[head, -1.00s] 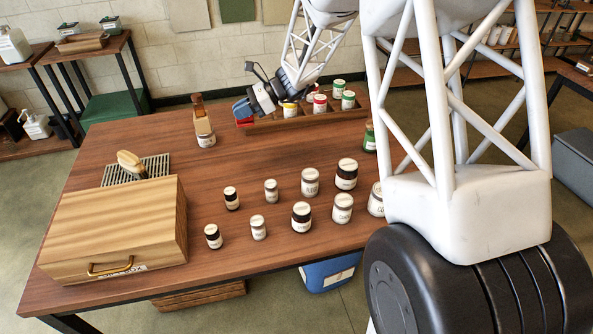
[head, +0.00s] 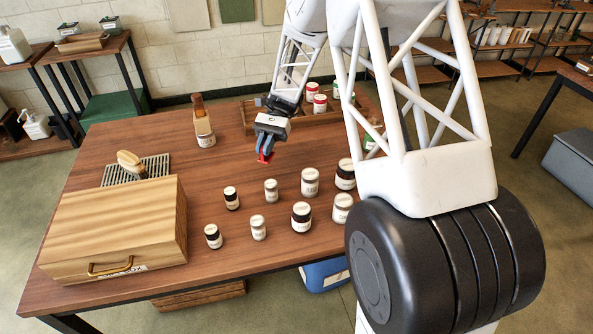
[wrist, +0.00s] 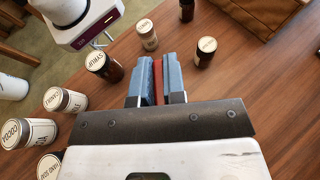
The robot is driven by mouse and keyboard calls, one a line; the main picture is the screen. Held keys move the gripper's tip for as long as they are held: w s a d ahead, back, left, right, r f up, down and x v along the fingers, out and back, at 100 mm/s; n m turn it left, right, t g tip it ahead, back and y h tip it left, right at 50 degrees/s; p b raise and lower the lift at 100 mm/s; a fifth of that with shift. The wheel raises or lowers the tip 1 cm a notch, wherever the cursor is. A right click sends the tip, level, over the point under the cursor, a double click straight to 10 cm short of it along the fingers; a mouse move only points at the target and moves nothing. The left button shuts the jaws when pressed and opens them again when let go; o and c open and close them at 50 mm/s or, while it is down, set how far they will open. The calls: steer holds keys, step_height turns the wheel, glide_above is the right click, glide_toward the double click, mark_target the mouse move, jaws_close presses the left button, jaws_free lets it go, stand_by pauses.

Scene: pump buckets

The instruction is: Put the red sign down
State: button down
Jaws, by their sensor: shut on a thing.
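The red sign (head: 265,157) is in my gripper (head: 265,147), which is shut on it above the middle of the wooden table (head: 170,142). In the head view only a small red part of the sign shows below the blue fingers. In the wrist view the red sign (wrist: 159,82) is a narrow strip between the two blue fingers (wrist: 158,80). I cannot tell whether it touches the table.
Several labelled jars, such as one at the middle (head: 310,181), stand in front and right of my gripper. A tray (head: 325,124) with jars is behind. A bottle (head: 203,122) and wooden box (head: 115,230) stand left. Bare tabletop lies between bottle and jars.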

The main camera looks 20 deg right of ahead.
steer(key=d+n+t+h, duration=0.3)
steer(key=d+n+h, duration=0.8)
steer(key=n+h, duration=0.75)
steer(key=w+d+r+n+t+h, duration=0.1)
steer(key=w+r+n+t+h, duration=0.1)
steer(key=w+r+n+t, duration=0.8)
step_height(320, 180, down, 14)
steer(key=s+t, duration=0.2)
steer(key=t, duration=0.1)
steer(key=shift+s+r+n, duration=0.2)
steer(key=shift+r+n, duration=0.05)
steer(key=shift+n, duration=0.1)
steer(key=shift+f, duration=0.1)
steer(key=shift+f, duration=3.05)
steer(key=shift+f+y, duration=0.1)
steer(key=shift+y, duration=0.15)
steer(key=shift+f, duration=1.75)
